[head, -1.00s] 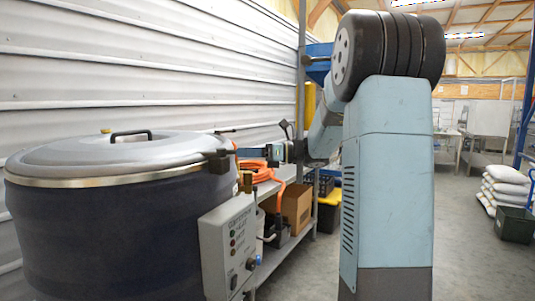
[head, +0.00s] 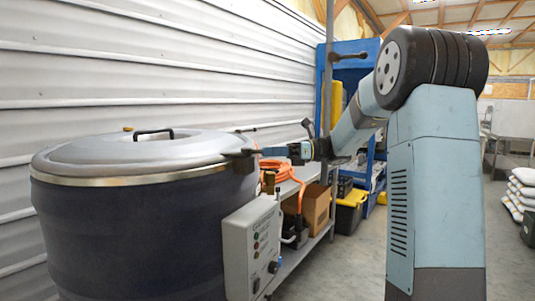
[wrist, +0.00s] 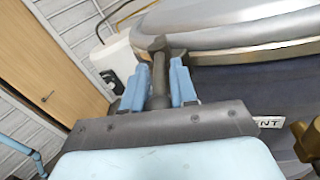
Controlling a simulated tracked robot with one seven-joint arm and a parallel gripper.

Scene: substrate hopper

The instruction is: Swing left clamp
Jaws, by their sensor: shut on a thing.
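The dark hopper drum (head: 130,235) stands at the left with its grey domed lid (head: 95,152) on. A dark clamp (head: 240,155) sits at the lid's rim on the right side and sticks out towards my arm. My gripper (head: 268,151) reaches it from the right with blue fingers. In the wrist view my gripper (wrist: 160,85) is shut on the clamp's dark bar (wrist: 159,72), whose thicker end (wrist: 157,44) shows beyond the fingertips. The rim of the lid (wrist: 235,55) is just behind. The clamp's pivot is not clear.
A grey control box (head: 250,245) hangs on the drum's front right, below my gripper. A brass fitting (wrist: 306,140) is close at the right in the wrist view. A shelf (head: 310,172) with an orange hose (head: 272,166) and boxes stands behind. Open floor lies right.

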